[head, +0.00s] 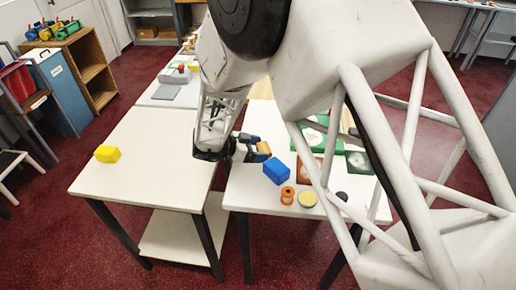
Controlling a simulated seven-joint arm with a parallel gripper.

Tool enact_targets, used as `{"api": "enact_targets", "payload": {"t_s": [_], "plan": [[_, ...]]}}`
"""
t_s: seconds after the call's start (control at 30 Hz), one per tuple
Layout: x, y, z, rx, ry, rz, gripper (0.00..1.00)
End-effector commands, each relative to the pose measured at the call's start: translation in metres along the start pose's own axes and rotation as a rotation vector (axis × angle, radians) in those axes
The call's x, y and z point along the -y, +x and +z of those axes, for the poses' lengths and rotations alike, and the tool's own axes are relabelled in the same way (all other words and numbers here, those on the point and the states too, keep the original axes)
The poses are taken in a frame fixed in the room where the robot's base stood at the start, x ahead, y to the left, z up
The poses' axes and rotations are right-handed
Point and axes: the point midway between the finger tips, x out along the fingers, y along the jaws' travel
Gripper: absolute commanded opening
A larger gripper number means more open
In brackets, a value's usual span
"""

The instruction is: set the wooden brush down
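My gripper (250,148) is near the left edge of the right-hand white table (262,198), its dark fingers pointing right. A small tan block, which looks like the wooden brush (263,147), shows at the fingertips, and the fingers appear closed on it. Most of the brush is hidden by the fingers. I cannot tell how far it is above the tabletop.
A blue block (276,171) stands close to the right of the gripper, with an orange spool (287,195) and a yellow round tin (307,199) in front. Green trays (357,161) lie behind my arm. The left table (145,150) is mostly clear except for a yellow block (107,154).

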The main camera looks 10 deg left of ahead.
Motion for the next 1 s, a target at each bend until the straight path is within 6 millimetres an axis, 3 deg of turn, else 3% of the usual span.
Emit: {"api": "enact_targets", "payload": {"t_s": [0.1,0.57,0.77,1.0], "plan": [[0.0,0.0,0.0,0.0,0.0,0.0,0.95],[0.0,-0.002,-0.004,0.0,0.002,-0.001,0.95],[0.0,-0.019,-0.003,-0.001,0.0,-0.002,0.95],[0.0,-0.053,-0.003,0.0,0.0,-0.002,0.95]]}}
